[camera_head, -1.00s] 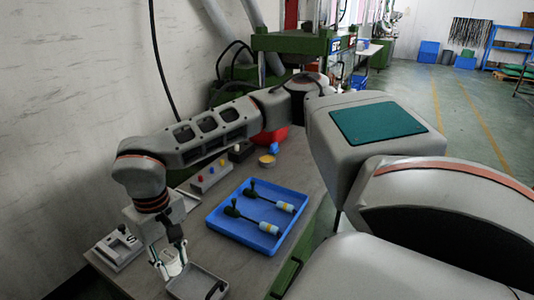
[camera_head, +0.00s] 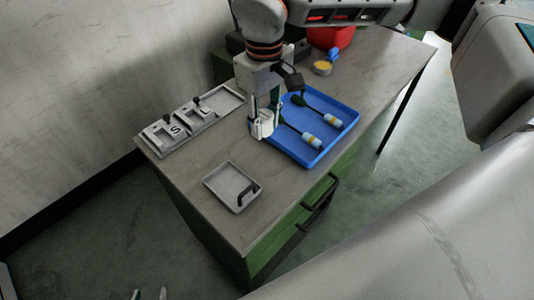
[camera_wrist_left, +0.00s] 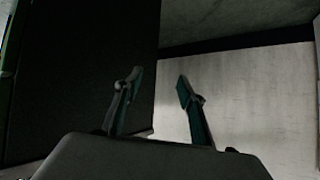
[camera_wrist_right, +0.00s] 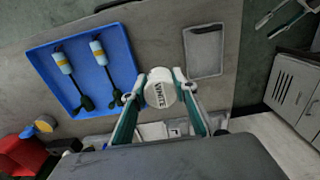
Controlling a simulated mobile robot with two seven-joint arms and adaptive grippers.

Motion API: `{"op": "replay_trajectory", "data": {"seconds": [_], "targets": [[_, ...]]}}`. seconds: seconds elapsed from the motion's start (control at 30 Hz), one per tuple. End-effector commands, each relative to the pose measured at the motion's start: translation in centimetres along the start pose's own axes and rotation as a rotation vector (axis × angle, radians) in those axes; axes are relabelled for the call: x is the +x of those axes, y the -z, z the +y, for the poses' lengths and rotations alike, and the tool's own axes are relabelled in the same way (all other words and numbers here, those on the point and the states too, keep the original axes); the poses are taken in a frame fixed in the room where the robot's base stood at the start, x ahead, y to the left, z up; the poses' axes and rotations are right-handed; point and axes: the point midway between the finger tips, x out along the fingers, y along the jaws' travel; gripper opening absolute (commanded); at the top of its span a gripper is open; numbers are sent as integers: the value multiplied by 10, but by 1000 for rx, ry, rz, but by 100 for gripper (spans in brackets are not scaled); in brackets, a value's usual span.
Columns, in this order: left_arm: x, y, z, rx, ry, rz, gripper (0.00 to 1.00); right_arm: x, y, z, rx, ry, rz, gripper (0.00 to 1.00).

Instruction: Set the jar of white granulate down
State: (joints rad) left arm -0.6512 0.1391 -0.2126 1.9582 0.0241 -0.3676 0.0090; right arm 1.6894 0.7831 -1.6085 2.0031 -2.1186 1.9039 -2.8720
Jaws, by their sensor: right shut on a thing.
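The jar of white granulate (camera_head: 266,126) is a small white jar; its lid, lettered WHITE, faces the camera in the right wrist view (camera_wrist_right: 160,88). My right gripper (camera_head: 263,120) is shut around it, pointing down beside the blue tray's left edge. The jar looks upright, close to the bench top (camera_head: 205,150); I cannot tell whether its base touches. My left gripper (camera_head: 149,294) shows only as fingertips at the bottom edge of the head view, away from the bench. Its fingers are apart and empty in the left wrist view (camera_wrist_left: 158,95).
Grey fixtures (camera_head: 180,130) marked with letters lie left. A small grey tray (camera_head: 218,190) with a black handle lies nearer the front. Bare bench lies between them. A red container (camera_head: 330,38) stands behind.

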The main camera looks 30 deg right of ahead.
Motion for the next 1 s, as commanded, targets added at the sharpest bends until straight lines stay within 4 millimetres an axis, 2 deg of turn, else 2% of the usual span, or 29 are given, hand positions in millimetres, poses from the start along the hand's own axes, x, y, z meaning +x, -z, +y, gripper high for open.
{"op": "replay_trajectory", "data": {"seconds": [0.03,0.1,0.3,0.57,0.83,1.0], "targets": [[1,-4,0,1,-1,-5,40,16,-2,0,0,2,-6,7],[2,-6,1,2,0,-7,40,32,-1,0,1,2,-6,7],[2,-3,-1,6,2,-1,40,71,-1,0,2,1,-3,7],[4,5,-4,9,7,14,40,88,0,0,2,0,0,7],[5,0,-3,11,7,9,40,124,-1,0,2,1,-3,7],[5,0,-4,12,8,8,40,126,0,0,2,0,2,7]]}}
